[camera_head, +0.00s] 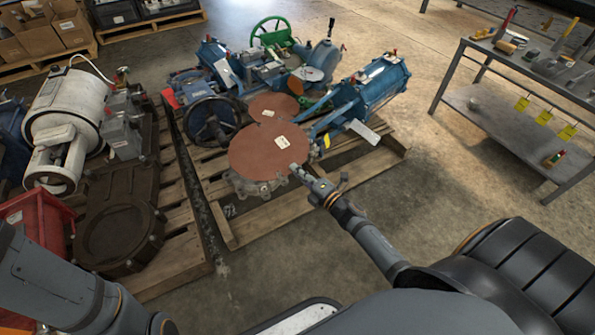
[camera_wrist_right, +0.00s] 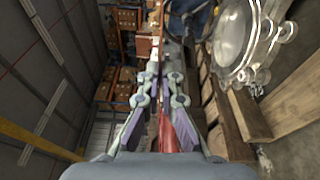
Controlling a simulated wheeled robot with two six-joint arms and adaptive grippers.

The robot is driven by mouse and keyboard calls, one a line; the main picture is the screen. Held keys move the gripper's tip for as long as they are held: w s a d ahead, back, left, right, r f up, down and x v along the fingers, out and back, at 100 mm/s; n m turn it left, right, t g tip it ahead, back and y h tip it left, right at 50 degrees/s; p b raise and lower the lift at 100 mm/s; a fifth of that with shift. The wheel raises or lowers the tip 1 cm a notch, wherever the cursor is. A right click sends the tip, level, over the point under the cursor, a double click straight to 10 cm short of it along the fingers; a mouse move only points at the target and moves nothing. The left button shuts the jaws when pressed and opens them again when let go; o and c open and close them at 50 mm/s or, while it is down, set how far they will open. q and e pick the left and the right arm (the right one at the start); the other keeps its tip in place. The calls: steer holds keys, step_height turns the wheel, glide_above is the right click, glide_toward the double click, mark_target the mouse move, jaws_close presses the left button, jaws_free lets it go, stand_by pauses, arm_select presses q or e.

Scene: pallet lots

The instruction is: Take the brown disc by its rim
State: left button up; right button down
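The brown disc (camera_head: 262,153) is large and flat and bears a small pale label. It covers much of a grey lobed flange (camera_head: 247,186), which shows uncovered and apart from it in the right wrist view (camera_wrist_right: 238,40). My right gripper (camera_head: 297,170) is at the disc's near right rim. In the right wrist view, its fingers (camera_wrist_right: 163,92) close on a thin reddish-brown edge between them, the disc seen edge-on. My left arm shows at the lower left, but its gripper is out of view.
A smaller brown disc (camera_head: 274,106) lies just behind. Blue valves (camera_head: 375,85) and a green handwheel (camera_head: 271,33) crowd the pallet (camera_head: 245,228). A dark round casting (camera_head: 118,232) stands at left. A tool bench (camera_head: 500,60) is at right, with bare floor between.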

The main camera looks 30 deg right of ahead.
step_height(320, 180, up, 6)
steer(key=p, duration=0.5)
steer(key=shift+r, duration=0.15)
